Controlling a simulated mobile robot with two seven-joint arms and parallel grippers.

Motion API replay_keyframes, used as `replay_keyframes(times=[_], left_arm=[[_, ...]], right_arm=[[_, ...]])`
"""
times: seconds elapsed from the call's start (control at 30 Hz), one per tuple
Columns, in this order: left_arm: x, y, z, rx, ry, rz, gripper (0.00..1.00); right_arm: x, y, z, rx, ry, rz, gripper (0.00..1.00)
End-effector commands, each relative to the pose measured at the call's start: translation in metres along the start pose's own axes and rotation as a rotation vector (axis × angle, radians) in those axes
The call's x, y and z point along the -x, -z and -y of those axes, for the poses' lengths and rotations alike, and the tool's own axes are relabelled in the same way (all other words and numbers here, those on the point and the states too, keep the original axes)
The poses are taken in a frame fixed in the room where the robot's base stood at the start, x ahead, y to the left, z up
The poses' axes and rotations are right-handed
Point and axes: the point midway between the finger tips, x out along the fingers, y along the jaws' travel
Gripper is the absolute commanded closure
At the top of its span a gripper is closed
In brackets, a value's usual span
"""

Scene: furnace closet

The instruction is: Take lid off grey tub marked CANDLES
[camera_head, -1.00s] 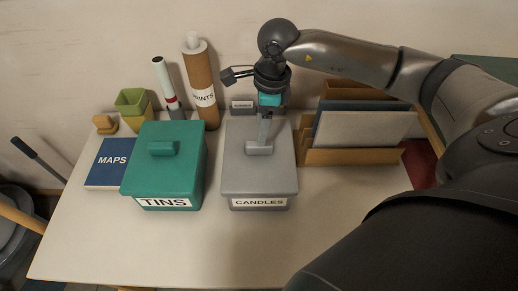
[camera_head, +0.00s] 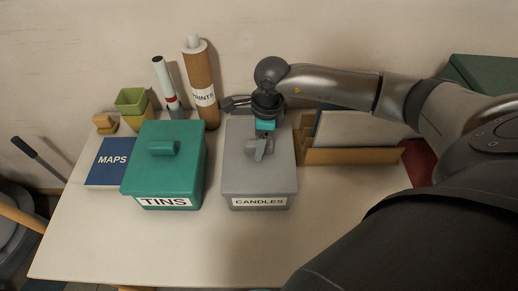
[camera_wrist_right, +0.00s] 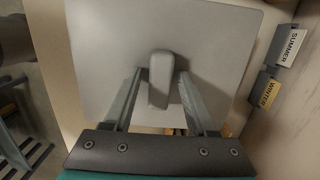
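The grey tub marked CANDLES (camera_head: 259,202) stands on the table with its flat grey lid (camera_head: 235,175) on. The lid's block handle (camera_wrist_right: 160,80) shows in the right wrist view. My right gripper (camera_head: 260,152) is over the lid, pointing down. In the right wrist view its fingers (camera_wrist_right: 161,75) are open, one on each side of the handle, with a narrow gap beside each. The arm hides the back of the lid in the head view. My left gripper is not in view.
A teal lidded tub marked TINS (camera_head: 165,185) stands close on the left. A wooden file rack (camera_head: 350,156) is on the right. A PRINTS tube (camera_head: 200,85) and a MAPS book (camera_head: 110,160) are at the back left. The front table (camera_head: 200,245) is clear.

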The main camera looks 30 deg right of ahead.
Motion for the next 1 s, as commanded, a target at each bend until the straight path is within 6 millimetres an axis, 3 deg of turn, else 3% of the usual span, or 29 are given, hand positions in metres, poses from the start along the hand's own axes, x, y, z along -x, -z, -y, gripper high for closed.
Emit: replay_keyframes(times=[0.03,0.5,1.0], left_arm=[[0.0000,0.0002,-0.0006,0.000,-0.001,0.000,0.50],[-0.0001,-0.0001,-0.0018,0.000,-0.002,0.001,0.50],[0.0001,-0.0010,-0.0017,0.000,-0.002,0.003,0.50]], right_arm=[[0.0003,0.0000,0.0002,0.000,0.000,0.000,0.49],[0.0007,0.0000,0.0004,-0.001,0.001,0.000,1.00],[0.0028,-0.0004,0.0009,-0.001,0.002,0.001,1.00]])
